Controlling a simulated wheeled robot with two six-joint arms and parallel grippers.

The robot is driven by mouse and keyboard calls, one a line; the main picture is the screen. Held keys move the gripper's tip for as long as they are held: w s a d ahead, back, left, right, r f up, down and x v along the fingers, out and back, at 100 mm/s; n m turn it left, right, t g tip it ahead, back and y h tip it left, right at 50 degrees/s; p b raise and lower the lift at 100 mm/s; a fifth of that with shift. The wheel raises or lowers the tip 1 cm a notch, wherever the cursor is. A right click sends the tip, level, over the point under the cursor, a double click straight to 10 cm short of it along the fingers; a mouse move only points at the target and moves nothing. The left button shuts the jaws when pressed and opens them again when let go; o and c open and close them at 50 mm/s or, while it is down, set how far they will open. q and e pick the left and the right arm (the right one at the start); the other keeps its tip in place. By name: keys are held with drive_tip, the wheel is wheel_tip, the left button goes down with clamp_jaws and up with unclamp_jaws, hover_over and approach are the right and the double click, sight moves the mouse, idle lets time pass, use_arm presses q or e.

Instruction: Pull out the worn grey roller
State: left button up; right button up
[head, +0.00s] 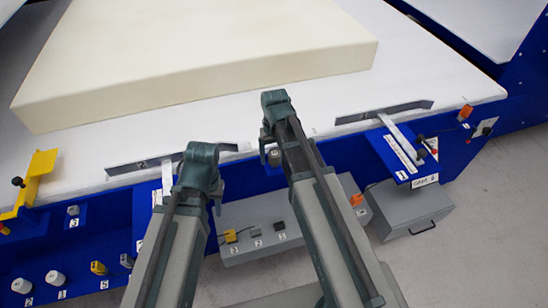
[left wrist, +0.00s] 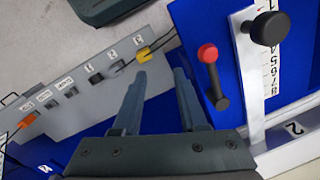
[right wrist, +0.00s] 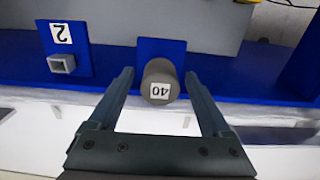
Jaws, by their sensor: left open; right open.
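The worn grey roller (right wrist: 160,82) is a short grey-brown cylinder with a "40" label on its end, sitting on a blue plate. In the head view the roller (head: 274,157) shows partly beside my right arm. My right gripper (right wrist: 159,75) is open, with one finger on each side of the roller and a gap visible to both. In the head view the fingers of my right gripper (head: 277,105) are hidden by the wrist. My left gripper (left wrist: 160,73) is open and empty, above the blue frame; it also shows in the head view (head: 203,160).
A cream foam block (head: 210,60) lies on the white table (head: 440,85). A blue plate marked 2 with a square socket (right wrist: 62,62) is left of the roller. Two white rollers (head: 55,279) are at lower left. A red-tipped lever (left wrist: 210,65) is near my left gripper.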

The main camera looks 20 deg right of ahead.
sight(275, 153)
drive_tip(key=shift+c, duration=0.3)
clamp_jaws()
idle(0.5)
drive_tip(key=shift+r, duration=0.2)
drive_tip(key=shift+r+p, duration=2.85)
drive_tip(key=shift+p, duration=0.15)
